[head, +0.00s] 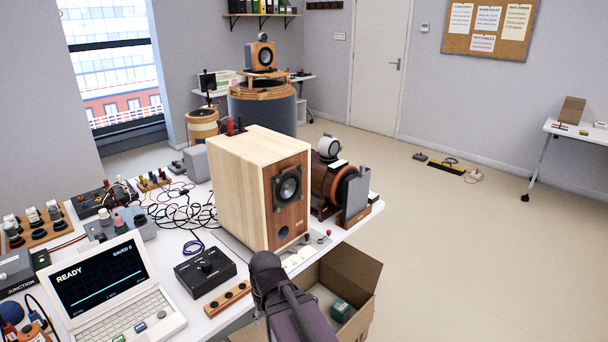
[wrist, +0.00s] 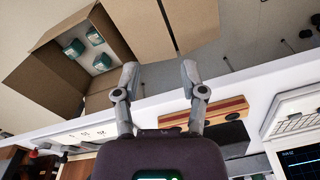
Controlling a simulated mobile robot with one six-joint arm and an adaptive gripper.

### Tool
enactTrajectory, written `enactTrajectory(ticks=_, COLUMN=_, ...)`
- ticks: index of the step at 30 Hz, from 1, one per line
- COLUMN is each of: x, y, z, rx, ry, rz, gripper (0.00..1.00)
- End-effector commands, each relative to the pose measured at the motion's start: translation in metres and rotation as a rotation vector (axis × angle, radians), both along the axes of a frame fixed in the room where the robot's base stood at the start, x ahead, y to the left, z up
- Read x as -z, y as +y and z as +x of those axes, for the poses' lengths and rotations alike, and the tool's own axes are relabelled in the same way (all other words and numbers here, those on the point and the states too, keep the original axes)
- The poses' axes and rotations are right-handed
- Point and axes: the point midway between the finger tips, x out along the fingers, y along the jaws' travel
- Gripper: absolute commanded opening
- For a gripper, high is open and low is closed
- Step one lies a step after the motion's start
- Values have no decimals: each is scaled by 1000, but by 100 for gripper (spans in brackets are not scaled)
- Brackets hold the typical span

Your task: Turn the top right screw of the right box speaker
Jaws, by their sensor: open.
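A pale wooden box speaker (head: 232,190) stands upright on the white table in the head view. Its darker front panel (head: 290,215) carries a round black driver (head: 288,187). Its screws are too small to make out. A smaller wooden speaker (head: 262,56) stands on a large drum at the back. My arm rises at the bottom centre of the head view, in front of the table and below the box speaker; its fingers cannot be made out there. In the wrist view, my gripper (wrist: 160,70) is open and empty, its two fingers apart near the table edge and the cardboard box.
An open cardboard box (head: 358,288) with green items stands on the floor by the table (head: 222,318). A black control box (head: 205,270), a wooden strip (head: 228,299), a laptop (head: 112,290) and cables crowd the table. A motor-like device (head: 338,185) stands right of the speaker. The right floor is mostly clear.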

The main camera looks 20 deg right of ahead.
Motion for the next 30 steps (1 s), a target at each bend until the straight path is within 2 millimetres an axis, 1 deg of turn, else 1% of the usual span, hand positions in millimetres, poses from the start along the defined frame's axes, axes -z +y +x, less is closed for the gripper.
enactTrajectory(ticks=2, x=1, y=-5, z=5, rx=-27, ry=-16, rz=44, gripper=54)
enactTrajectory(ticks=8, x=0, y=-3, z=25, rx=-112, ry=-113, rz=218, gripper=54)
enactTrajectory(ticks=11, x=-6, y=-2, z=39, rx=-162, ry=-196, rz=323, gripper=54)
enactTrajectory(ticks=17, x=-26, y=-9, z=69, rx=-248, ry=-418, rz=511, gripper=54)
enactTrajectory(ticks=23, x=-58, y=-30, z=99, rx=-294, ry=-691, rz=638, gripper=54)
enactTrajectory(ticks=26, x=-76, y=-47, z=112, rx=-304, ry=-839, rz=677, gripper=54)
enactTrajectory(ticks=29, x=-95, y=-68, z=124, rx=-301, ry=-992, rz=696, gripper=54)
enactTrajectory(ticks=30, x=-103, y=-78, z=128, rx=-296, ry=-1056, rz=699, gripper=54)
